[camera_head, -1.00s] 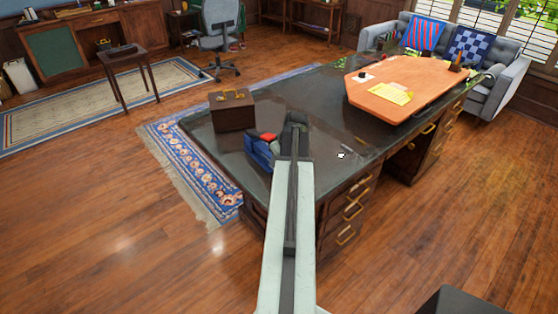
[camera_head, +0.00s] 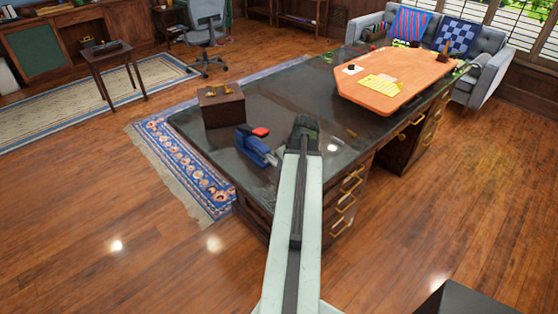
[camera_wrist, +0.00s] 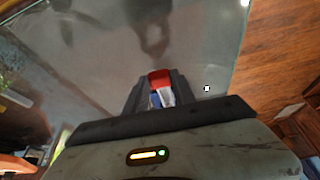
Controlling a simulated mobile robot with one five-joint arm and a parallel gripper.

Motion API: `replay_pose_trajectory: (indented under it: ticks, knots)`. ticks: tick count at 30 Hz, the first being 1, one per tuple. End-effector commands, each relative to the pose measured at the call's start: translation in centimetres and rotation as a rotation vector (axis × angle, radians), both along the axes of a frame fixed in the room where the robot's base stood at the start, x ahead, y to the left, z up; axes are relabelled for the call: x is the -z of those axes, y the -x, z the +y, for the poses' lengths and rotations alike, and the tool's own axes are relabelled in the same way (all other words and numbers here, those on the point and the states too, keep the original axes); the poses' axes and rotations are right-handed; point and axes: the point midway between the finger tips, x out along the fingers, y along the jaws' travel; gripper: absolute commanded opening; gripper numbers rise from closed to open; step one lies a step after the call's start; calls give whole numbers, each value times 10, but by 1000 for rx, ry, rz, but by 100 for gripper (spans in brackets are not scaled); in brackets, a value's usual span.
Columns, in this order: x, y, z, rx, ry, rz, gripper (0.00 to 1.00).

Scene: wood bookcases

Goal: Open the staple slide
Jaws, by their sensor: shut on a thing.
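My gripper (camera_wrist: 157,90) is shut on the stapler. In the head view my arm hides the fingers. I cannot make out the staple slide or tell whether it is open.
A brown box (camera_head: 221,107) stands behind and left of the stapler. An orange board (camera_head: 400,85) with a yellow paper lies farther right on the desk. The desk's front edge with drawers (camera_head: 345,200) is close to my arm. The middle of the desk is mostly clear.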

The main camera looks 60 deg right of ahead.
Motion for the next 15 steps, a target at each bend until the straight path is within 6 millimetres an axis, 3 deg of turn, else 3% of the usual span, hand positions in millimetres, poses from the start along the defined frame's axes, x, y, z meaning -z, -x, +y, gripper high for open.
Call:
replay_pose_trajectory:
  ticks: [5,6,8,15]
  knots:
    - [0,-5,2,-3,1,-1,0]
    - [0,-5,2,-4,1,-1,33]
    - [0,-6,3,-5,0,-1,50]
    - [0,-7,4,-9,1,-1,53]
